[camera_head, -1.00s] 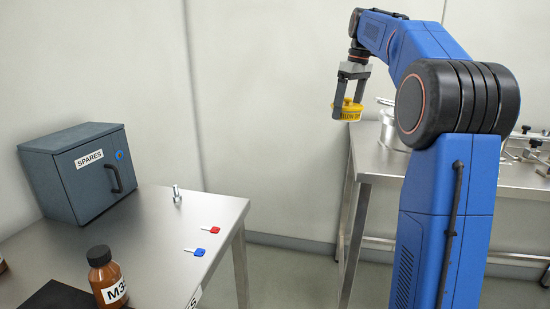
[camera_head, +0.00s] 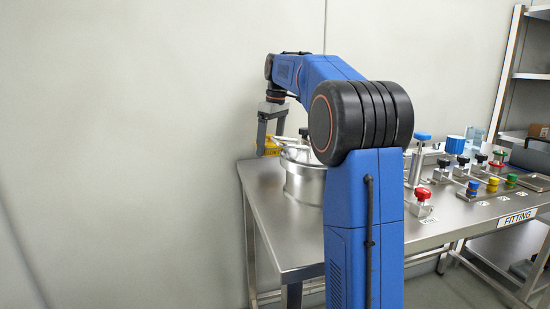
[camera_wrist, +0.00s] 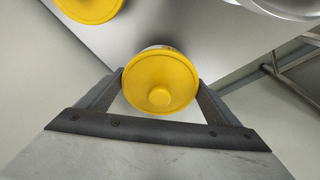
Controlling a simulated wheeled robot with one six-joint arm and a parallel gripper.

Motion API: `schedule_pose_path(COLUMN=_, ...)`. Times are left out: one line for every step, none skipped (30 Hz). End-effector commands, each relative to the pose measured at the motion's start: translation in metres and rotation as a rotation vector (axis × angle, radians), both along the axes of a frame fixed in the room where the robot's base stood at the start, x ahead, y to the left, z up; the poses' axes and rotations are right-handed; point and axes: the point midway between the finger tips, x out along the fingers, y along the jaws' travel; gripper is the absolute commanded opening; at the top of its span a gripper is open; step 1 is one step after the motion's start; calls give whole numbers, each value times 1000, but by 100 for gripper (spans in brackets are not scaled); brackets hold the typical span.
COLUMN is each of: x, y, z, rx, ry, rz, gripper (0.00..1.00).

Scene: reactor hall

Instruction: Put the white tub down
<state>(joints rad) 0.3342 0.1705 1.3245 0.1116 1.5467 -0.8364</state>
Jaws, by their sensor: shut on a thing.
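My gripper (camera_head: 270,146) is shut on a tub (camera_wrist: 160,82) with a round yellow lid and a central knob. In the wrist view the lid sits between both fingers, and only a thin pale strip of its side shows behind the lid. Most of its body is hidden, so I cannot confirm that it is white. In the head view the tub shows as a small yellow patch between the fingers, at the far left end of the steel table (camera_head: 262,205). I cannot tell whether its base touches the table.
A second round yellow thing (camera_wrist: 88,6) shows at the wrist view's upper left. A steel pot (camera_head: 303,186) stands right of my gripper, partly behind my arm. Valves with coloured knobs (camera_head: 424,193) fill the table's right side. The front left tabletop is clear.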

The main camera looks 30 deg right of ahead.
Motion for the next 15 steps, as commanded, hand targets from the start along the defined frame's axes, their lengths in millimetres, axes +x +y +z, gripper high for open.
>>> schedule_pose_path(x=0, y=0, z=-2, rx=0, ry=-1, rz=0, gripper=50)
schedule_pose_path(x=0, y=0, z=-4, rx=0, ry=-1, rz=0, gripper=50)
schedule_pose_path(x=0, y=0, z=-6, rx=0, ry=-1, rz=0, gripper=50)
schedule_pose_path(x=0, y=0, z=-8, rx=0, ry=-1, rz=0, gripper=50)
schedule_pose_path(x=0, y=0, z=-10, rx=0, ry=0, rz=0, gripper=50)
schedule_pose_path(x=0, y=0, z=-14, rx=0, ry=0, rz=0, gripper=50)
schedule_pose_path(x=0, y=0, z=-17, rx=1, ry=0, rz=0, gripper=50)
schedule_pose_path(x=0, y=0, z=-22, rx=0, ry=1, rz=0, gripper=50)
schedule_pose_path(x=0, y=0, z=-27, rx=0, ry=1, rz=0, gripper=50)
schedule_pose_path(x=0, y=0, z=-32, rx=0, ry=1, rz=0, gripper=50)
schedule_pose_path(x=0, y=0, z=-36, rx=0, ry=1, rz=0, gripper=50)
schedule_pose_path(x=0, y=0, z=-40, rx=1, ry=0, rz=0, gripper=50)
schedule_pose_path(x=0, y=0, z=-43, rx=1, ry=0, rz=0, gripper=50)
schedule_pose_path(x=0, y=0, z=-45, rx=0, ry=0, rz=0, gripper=50)
schedule_pose_path(x=0, y=0, z=-46, rx=0, ry=0, rz=0, gripper=50)
